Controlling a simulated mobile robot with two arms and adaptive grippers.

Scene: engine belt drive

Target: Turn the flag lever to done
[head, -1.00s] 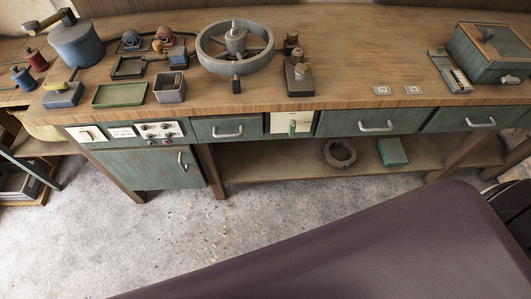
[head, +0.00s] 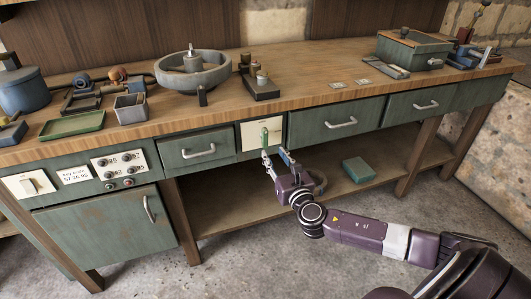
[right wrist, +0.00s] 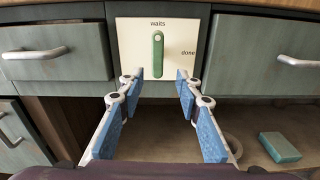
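The flag lever (head: 265,137) is a green handle on a cream plate (head: 249,138) set in the bench front between two drawers. In the right wrist view the lever (right wrist: 158,54) stands upright. The word "waits" is above it and "done" is to its right on the plate (right wrist: 184,30). My right gripper (head: 276,157) is just below and in front of the lever. Its blue-padded fingers (right wrist: 157,90) are spread open to either side of the lever, with nothing between them. My left gripper is not in view.
Drawers with metal handles (head: 198,152) (head: 341,124) flank the plate. A teal box (head: 359,170) lies on the lower shelf. The benchtop carries a grey wheel (head: 194,77), a green tray (head: 72,125) and a green lidded box (head: 412,48). The floor in front is clear.

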